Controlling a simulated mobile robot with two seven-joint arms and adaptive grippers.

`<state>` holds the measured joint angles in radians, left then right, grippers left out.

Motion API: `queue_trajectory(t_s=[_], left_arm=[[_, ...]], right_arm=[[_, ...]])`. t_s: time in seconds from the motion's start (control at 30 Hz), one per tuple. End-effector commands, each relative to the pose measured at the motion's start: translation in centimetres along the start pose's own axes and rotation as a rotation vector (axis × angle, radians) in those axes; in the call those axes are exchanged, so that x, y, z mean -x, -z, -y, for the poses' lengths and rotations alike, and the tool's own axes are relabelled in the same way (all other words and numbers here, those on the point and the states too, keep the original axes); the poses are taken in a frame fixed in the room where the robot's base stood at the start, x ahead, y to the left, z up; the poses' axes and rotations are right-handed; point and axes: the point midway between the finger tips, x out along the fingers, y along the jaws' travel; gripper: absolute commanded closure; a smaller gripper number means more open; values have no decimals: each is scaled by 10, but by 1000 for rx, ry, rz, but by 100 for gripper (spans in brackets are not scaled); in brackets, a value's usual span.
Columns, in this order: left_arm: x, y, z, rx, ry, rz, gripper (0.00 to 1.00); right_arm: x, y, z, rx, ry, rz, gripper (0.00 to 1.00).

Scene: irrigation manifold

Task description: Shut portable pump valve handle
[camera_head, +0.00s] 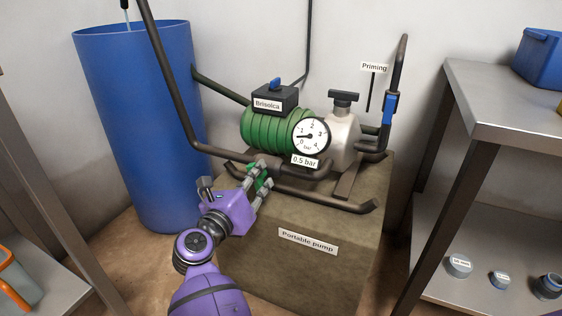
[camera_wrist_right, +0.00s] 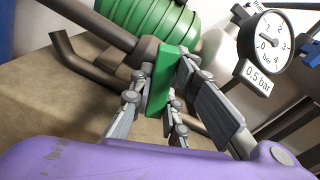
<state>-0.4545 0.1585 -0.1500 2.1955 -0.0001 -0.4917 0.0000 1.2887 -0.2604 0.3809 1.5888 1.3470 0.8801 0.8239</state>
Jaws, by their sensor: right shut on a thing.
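The green valve handle (camera_head: 260,181) is on the dark pipe at the front left of the portable pump (camera_head: 342,140). In the wrist view the green handle (camera_wrist_right: 160,82) is a flat bar set across the line of the dark pipe (camera_wrist_right: 92,22). My right gripper (camera_head: 262,177) reaches it from the front, and its fingers lie on either side of the bar. In the wrist view my right gripper (camera_wrist_right: 163,78) is shut on the handle; the fingers hide part of it. The gauge (camera_head: 310,135) has a label reading 0.5 bar. My left gripper is not in view.
A blue barrel (camera_head: 140,130) stands at the left. The pump rests on a stone-like block (camera_head: 310,275). A pipe with a blue handle (camera_head: 389,108) rises at the right, near a Priming label (camera_head: 374,67). Metal shelves (camera_head: 500,105) stand at the right.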

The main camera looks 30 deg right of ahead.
Motion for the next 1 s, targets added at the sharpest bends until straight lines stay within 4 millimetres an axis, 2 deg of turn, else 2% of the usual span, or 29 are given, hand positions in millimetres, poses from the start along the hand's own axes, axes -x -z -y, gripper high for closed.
queue_trajectory(t_s=[0.2,0.5,1.0], left_arm=[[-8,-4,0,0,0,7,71],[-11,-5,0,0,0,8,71],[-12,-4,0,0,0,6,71]], right_arm=[[0,-1,-1,-189,0,-1,100],[0,-1,0,-365,0,-1,100],[0,-2,0,-447,-1,0,100]])
